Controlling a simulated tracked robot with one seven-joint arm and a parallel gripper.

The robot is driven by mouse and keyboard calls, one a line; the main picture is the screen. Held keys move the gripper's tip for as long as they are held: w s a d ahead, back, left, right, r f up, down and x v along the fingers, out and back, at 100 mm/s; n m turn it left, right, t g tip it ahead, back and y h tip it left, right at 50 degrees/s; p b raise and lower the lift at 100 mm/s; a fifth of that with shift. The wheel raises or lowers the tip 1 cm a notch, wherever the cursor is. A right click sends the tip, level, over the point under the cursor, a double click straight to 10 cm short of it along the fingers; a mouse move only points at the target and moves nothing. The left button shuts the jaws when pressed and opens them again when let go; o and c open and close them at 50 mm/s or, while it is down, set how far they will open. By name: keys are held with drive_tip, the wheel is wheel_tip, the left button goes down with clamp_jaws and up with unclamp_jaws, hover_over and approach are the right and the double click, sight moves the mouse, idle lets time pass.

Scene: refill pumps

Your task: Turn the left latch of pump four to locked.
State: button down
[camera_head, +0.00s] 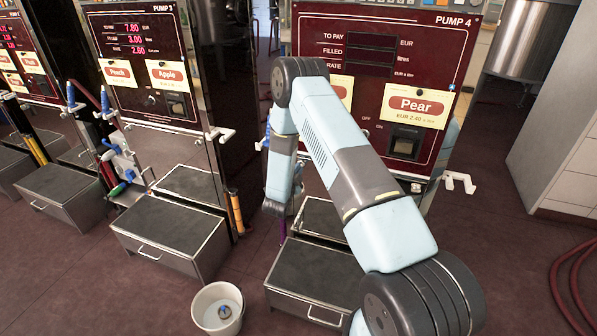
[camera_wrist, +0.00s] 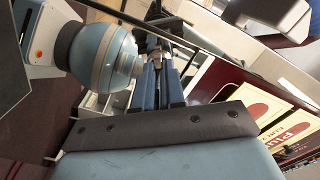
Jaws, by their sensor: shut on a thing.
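Pump four (camera_head: 395,22) has a dark red front with a Pear label and a second label partly behind my arm. A small part of its white left latch (camera_head: 262,143) shows beside my arm in the head view; its turn position cannot be read. My gripper (camera_wrist: 163,62) shows in the wrist view with its fingers close together, shut on a small pale part that looks like this latch. The fingers hide most of it. In the head view my forearm hides the gripper. The pump's red panel with the Plum label (camera_wrist: 262,118) is at right in the wrist view.
Pump four's white right latch (camera_head: 459,182) sticks out at its right edge. Pump three (camera_head: 140,55) stands to the left. A metal step box (camera_head: 310,272) and a white bucket (camera_head: 217,309) are on the floor in front. A white cabinet (camera_head: 560,150) is at right.

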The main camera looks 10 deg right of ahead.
drive_tip(key=shift+s+d+f, duration=0.1)
drive_tip(key=shift+n, duration=0.3)
drive_tip(key=n, duration=1)
drive_tip(key=shift+s+f, duration=0.15)
drive_tip(key=shift+d+n, duration=0.1)
drive_tip(key=shift+n, duration=0.2)
idle(0.3)
drive_tip(key=c, duration=1.2)
unclamp_jaws()
